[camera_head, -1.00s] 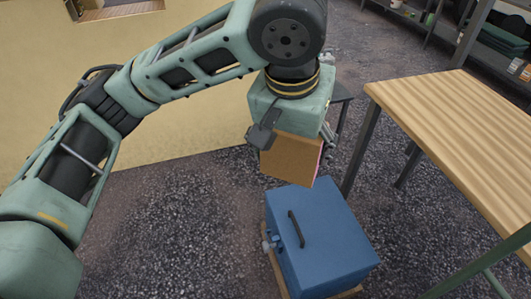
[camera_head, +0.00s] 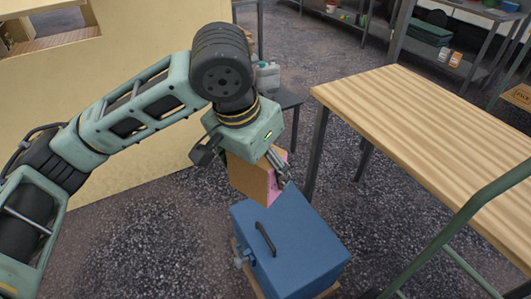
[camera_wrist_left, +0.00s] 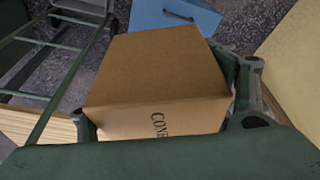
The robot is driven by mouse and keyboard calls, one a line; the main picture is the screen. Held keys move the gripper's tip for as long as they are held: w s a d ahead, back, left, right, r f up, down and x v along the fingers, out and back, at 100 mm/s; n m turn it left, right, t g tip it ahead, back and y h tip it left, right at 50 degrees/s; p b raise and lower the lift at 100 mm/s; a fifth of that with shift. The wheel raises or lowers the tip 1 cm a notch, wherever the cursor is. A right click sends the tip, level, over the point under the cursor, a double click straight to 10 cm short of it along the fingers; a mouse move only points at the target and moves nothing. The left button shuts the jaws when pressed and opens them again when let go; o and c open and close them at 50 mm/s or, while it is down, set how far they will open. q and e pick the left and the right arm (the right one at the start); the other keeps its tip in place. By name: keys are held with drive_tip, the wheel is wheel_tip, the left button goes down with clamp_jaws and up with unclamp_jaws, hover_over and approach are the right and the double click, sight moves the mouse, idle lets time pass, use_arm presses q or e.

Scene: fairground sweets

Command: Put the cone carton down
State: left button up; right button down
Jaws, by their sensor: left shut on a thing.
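The cone carton is a brown cardboard box with a pink side (camera_head: 250,178). My left gripper (camera_head: 242,160) is shut on it and holds it in the air, above and just behind the blue box in the head view. In the left wrist view the carton (camera_wrist_left: 160,75) fills the middle, with the printed letters "CONE" on its near face and a gripper finger at each side. Whether the carton's underside touches anything is hidden. My right gripper is not in view.
A bare wooden table (camera_head: 430,120) is at the right, with clear room on top. A yellowish wall panel (camera_head: 60,110) stands at the left. Shelves (camera_head: 440,55) with goods are at the back.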

sight(245, 192)
use_arm(q)
drive_tip(key=f+m, duration=0.1)
drive_tip(key=a+f+m, duration=0.1)
drive_tip(key=m, duration=0.1)
drive_tip(key=s+f+m+g, duration=0.1)
drive_tip(key=m, duration=0.1)
drive_tip(key=shift+a+h, duration=0.25)
drive_tip(key=shift+h, duration=0.15)
drive_tip(key=f+m, duration=0.1)
drive_tip(key=a+m+g, duration=0.1)
drive_tip(key=m, duration=0.1)
drive_tip(key=f+m, duration=0.1)
drive_tip(key=m, duration=0.1)
drive_tip(key=shift+s+a+f, duration=0.15)
drive_tip(key=shift+s+f, duration=0.15)
drive_tip(key=shift+s, duration=0.05)
drive_tip(key=a+f+n+t+y, duration=0.2)
drive_tip(key=a+n, duration=1.2)
drive_tip(key=n, duration=0.3)
drive_tip(key=shift+w+t+y, duration=0.3)
drive_tip(key=shift+w+y, duration=0.1)
drive_tip(key=shift+w, duration=0.05)
drive_tip(key=shift+d, duration=0.15)
